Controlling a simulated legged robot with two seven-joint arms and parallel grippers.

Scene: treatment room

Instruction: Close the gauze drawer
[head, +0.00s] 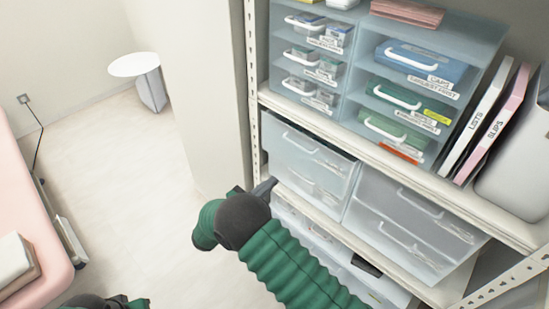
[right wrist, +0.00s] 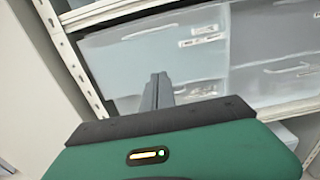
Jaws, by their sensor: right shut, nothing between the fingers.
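Clear drawers with white bar handles sit on the shelf below the labelled boxes. A left pair (head: 305,165) is beside the shelf post, and a right pair (head: 412,222) is beside it. I cannot read a gauze label, so I cannot tell which is the gauze drawer. My right gripper (head: 268,186) is shut and empty, in front of the left pair near its lower left. In the right wrist view its fingers (right wrist: 158,92) point up at the left drawer front (right wrist: 150,55); contact is unclear. Part of my left arm or gripper (head: 105,301) shows at the bottom edge.
The shelf above holds small labelled drawers (head: 400,97) and upright binders (head: 490,112). A metal shelf post (head: 253,100) stands left of the drawers. More drawers lie below, partly behind my right arm. A pink bed (head: 25,215) is far left; floor between is clear.

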